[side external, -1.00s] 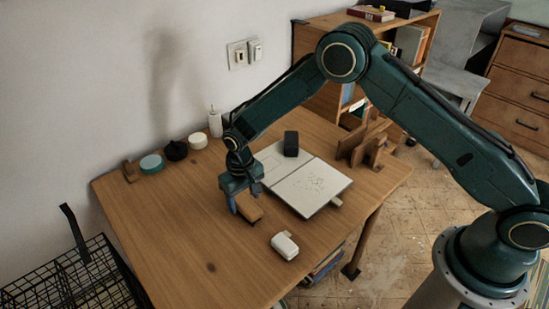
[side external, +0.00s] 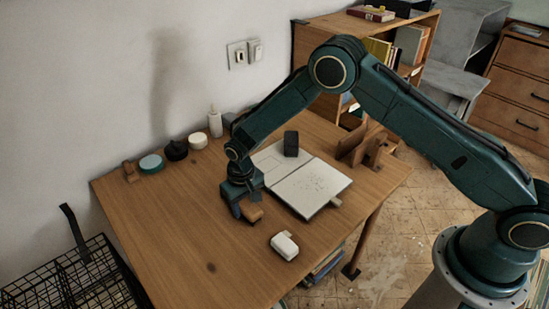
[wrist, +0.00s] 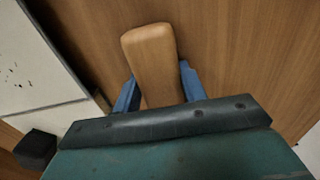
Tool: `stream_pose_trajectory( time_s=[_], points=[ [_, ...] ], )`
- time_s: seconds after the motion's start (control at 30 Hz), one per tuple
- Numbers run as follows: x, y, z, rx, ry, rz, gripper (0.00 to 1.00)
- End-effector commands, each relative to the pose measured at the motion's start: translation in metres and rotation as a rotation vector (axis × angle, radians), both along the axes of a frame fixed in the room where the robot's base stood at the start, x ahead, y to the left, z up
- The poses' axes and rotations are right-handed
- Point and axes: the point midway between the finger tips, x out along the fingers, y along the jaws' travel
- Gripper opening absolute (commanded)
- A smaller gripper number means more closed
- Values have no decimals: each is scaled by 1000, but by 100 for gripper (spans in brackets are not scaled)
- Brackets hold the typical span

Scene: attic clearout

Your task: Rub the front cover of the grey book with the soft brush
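A pale grey book (side external: 308,190) lies opened flat on the table, its right panel dotted with dark specks; part of it shows in the wrist view (wrist: 30,70). I cannot tell whether the specked face is a cover or a page. A tan wooden piece (side external: 254,213), apparently the brush's handle or back, lies left of the book; it also shows in the wrist view (wrist: 155,60). No bristles are visible. My gripper (side external: 243,208) is low over this piece, its blue fingers (wrist: 158,85) on either side. Whether they press on it is unclear.
A dark block (side external: 291,144) stands on the book's far left panel. A white rounded case (side external: 285,245) lies in front. A wooden stand (side external: 362,148) is right of the book. Round tins (side external: 151,163) and a white bottle (side external: 215,122) line the wall. The table's left side (side external: 160,215) is clear.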

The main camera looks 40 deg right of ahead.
Motion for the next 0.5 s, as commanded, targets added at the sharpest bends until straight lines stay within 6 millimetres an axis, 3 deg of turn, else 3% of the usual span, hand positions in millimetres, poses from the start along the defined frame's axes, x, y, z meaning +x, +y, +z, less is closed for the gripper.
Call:
stream_pose_trajectory(
  time_s=[0.5],
  points=[
    [1, 0, 9, 1, -2, 0, 5]
  ],
)
